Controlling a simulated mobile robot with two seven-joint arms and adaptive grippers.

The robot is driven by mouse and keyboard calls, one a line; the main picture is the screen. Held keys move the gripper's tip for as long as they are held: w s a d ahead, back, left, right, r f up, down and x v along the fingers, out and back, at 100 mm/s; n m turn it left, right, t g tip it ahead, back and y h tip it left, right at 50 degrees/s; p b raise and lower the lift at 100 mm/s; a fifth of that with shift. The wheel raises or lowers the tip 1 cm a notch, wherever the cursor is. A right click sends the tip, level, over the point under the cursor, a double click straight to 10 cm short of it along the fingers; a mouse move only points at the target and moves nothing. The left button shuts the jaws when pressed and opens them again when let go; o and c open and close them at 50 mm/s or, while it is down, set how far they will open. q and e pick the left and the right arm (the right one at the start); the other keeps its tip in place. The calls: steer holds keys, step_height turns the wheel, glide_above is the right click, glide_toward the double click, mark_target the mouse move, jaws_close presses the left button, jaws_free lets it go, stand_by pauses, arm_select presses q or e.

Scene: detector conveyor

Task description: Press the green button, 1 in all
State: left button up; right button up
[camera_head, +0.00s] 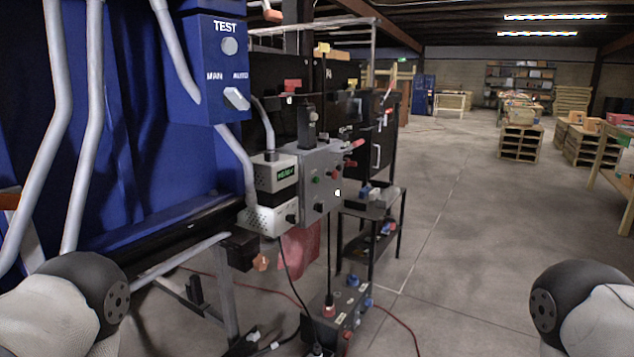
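A small green button (316,180) is on the front of a grey control box (322,200) near the middle of the view. Small red buttons (334,175) sit to its right on the same box. Other small knobs are on the box, too small to tell apart. Whether the green button is pressed in cannot be told. Parts of my two arms show at the lower left and lower right corners, but neither gripper is in view. Both arm parts are well apart from the control box.
A white unit with a green display (286,172) adjoins the control box on the left. A blue cabinet with a TEST panel (212,62) fills the left. A small dark shelf table (372,212) stands behind. A grey box with cables (338,318) lies low in front.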

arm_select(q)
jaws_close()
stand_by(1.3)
